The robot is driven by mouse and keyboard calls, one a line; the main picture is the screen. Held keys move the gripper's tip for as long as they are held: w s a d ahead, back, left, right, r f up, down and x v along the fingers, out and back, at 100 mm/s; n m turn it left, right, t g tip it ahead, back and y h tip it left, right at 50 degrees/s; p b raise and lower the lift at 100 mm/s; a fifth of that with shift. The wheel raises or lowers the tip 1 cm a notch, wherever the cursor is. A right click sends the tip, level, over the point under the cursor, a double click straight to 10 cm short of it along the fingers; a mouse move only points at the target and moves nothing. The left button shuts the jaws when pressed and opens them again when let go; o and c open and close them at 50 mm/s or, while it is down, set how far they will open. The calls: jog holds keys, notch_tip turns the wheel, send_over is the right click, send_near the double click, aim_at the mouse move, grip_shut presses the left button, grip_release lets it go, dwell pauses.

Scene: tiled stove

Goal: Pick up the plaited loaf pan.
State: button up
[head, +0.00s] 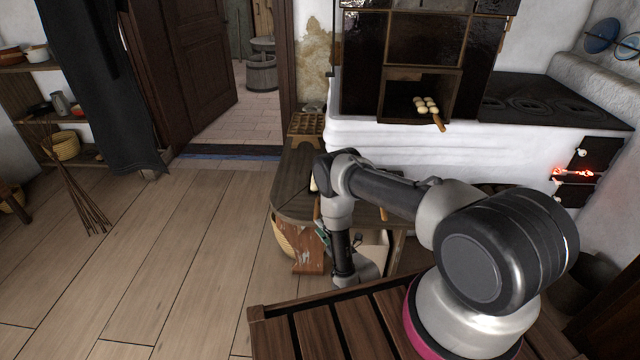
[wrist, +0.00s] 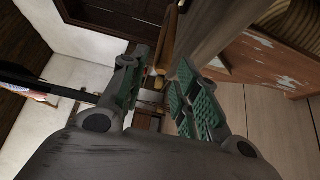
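I cannot pick out a plaited loaf pan with certainty in either view. In the head view my arm hangs down in front of the wooden table (head: 290,205) and hides part of its top and what lies below. Little of my gripper (head: 322,236) shows there, a bit of green pad beside the arm, lower than the tabletop. In the wrist view my gripper (wrist: 160,95) has its two green-padded fingers apart. No pan shows between them; a brown wooden piece (wrist: 168,38) lies beyond the fingertips, and I cannot tell what it belongs to.
A wooden tray with hollows (head: 306,125) stands at the table's back end. Pale buns (head: 425,104) on a wooden-handled board sit in the stove niche. A wicker basket (head: 283,238) and a worn wooden piece (head: 308,262) are under the table.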

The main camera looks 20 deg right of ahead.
aim_at(312, 219)
jog(key=x, duration=1)
jog(key=shift+w+d+f, duration=0.1)
jog(key=shift+d+f, duration=0.1)
jog(key=shift+d, duration=0.1)
grip_shut()
